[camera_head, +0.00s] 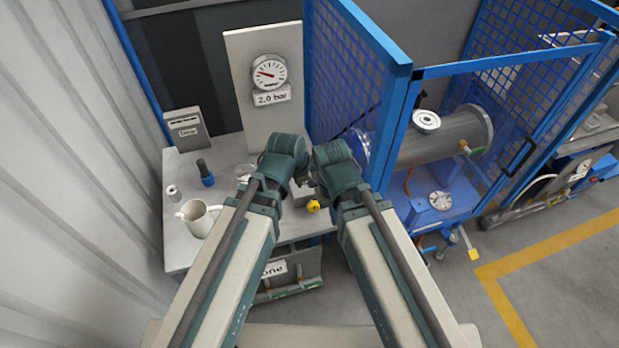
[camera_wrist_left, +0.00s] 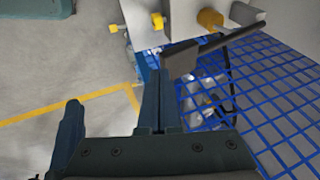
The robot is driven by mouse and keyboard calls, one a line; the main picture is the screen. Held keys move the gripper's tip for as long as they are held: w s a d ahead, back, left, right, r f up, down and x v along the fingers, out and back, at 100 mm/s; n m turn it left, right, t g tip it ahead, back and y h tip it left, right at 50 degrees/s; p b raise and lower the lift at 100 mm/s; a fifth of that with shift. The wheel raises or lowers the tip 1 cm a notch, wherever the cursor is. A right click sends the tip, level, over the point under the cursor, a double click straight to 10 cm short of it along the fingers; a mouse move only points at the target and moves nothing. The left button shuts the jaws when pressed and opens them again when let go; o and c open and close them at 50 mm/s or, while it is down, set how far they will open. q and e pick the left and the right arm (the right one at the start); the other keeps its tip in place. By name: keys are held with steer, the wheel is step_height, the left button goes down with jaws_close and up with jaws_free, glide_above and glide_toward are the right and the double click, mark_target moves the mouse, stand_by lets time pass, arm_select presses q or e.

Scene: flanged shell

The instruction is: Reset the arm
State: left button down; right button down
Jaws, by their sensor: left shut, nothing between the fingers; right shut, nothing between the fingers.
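My left arm comes in from the left in the head view, and its gripper (camera_head: 302,181) is over the bench, mostly hidden by the wrist. In the left wrist view the left gripper's fingers (camera_wrist_left: 158,78) are shut together with nothing between them. My right arm comes up beside it, and its gripper (camera_head: 315,188) is largely hidden behind the wrist, close to the left one. It holds nothing that I can see. A grey block with yellow knobs (camera_wrist_left: 210,19) and a dark lever-like bar (camera_wrist_left: 228,43) lie just beyond the left fingers in the wrist view; contact cannot be told.
The bench (camera_head: 180,250) carries a cream mug (camera_head: 198,218), a dark blue-based cylinder (camera_head: 206,174) and a small metal part (camera_head: 174,193). A gauge panel (camera_head: 268,110) stands behind. The blue mesh cage (camera_head: 350,75) stands right, with a flanged shell (camera_head: 440,138) inside.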

stand_by(0.6)
arm_select(q)
steer(key=s+a+f+n+g+y, duration=0.1)
steer(key=s+a+n+g, duration=0.1)
steer(key=a+n, duration=0.6)
steer(key=s+a+f+n+g+y, duration=0.1)
steer(key=s+a+n, duration=0.2)
steer(key=a+n, duration=0.45)
steer(key=s+d+f+m+g+y+b, duration=0.1)
steer(key=s+d+f+m+b, duration=0.3)
steer(key=d+f+b, duration=0.3)
steer(key=s+d+b, duration=0.1)
steer(key=d, duration=0.2)
steer(key=shift+s+d+f+y, duration=0.15)
steer(key=shift+d+f+y, duration=0.1)
steer(key=shift+f+y, duration=0.1)
